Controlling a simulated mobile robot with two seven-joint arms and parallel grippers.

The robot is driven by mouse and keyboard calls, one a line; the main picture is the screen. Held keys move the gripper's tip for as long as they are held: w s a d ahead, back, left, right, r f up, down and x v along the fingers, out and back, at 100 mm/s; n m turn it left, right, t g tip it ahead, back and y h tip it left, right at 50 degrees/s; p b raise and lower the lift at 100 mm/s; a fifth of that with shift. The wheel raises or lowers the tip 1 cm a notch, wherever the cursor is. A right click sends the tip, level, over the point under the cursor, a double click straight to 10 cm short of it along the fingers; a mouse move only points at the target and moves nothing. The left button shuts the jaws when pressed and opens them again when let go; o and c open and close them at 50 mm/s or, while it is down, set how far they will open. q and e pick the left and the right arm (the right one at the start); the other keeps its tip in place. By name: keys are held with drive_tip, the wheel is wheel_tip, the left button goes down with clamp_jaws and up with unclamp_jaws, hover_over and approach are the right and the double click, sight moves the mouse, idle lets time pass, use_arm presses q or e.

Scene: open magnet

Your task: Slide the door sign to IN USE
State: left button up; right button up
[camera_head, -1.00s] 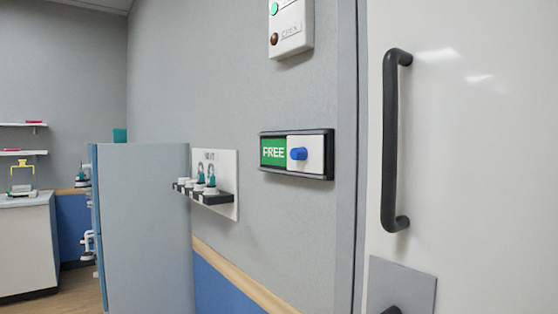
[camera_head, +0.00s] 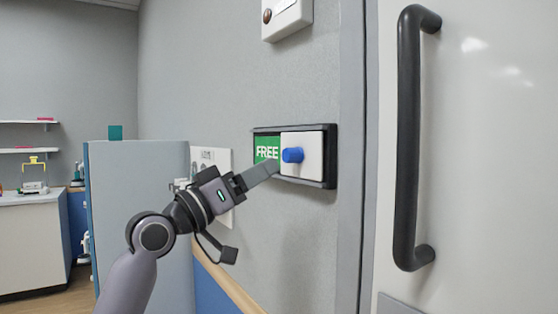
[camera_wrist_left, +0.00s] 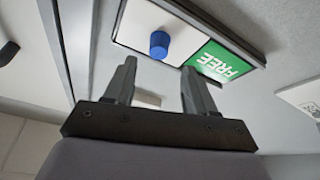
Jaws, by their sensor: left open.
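The door sign (camera_head: 331,160) is a black-framed slider on the grey wall, left of the door. Its left part shows green with the word FREE (camera_head: 266,147). A white sliding cover (camera_head: 313,165) fills the right part and carries a blue knob (camera_head: 292,155). My left gripper (camera_head: 268,170) reaches up from the lower left, its fingers near the sign's lower left edge. In the left wrist view the two fingers (camera_wrist_left: 158,85) are spread and empty, with the blue knob (camera_wrist_left: 159,45) just beyond them, apart from both. My right gripper is in neither view.
The white door (camera_head: 480,150) with a long dark vertical handle (camera_head: 408,140) stands to the right. A white box (camera_head: 287,17) is on the wall above the sign.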

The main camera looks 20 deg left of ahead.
sight(286, 157)
use_arm(q)
drive_tip(key=p+x, duration=0.2)
drive_tip(key=x, duration=0.4)
drive_tip(key=shift+d+r, duration=0.1)
drive_tip(key=shift+r, duration=0.05)
drive_tip(key=shift+w+d+r, duration=0.1)
drive_tip(key=shift+w+d, duration=0.1)
drive_tip(key=shift+w, duration=0.15)
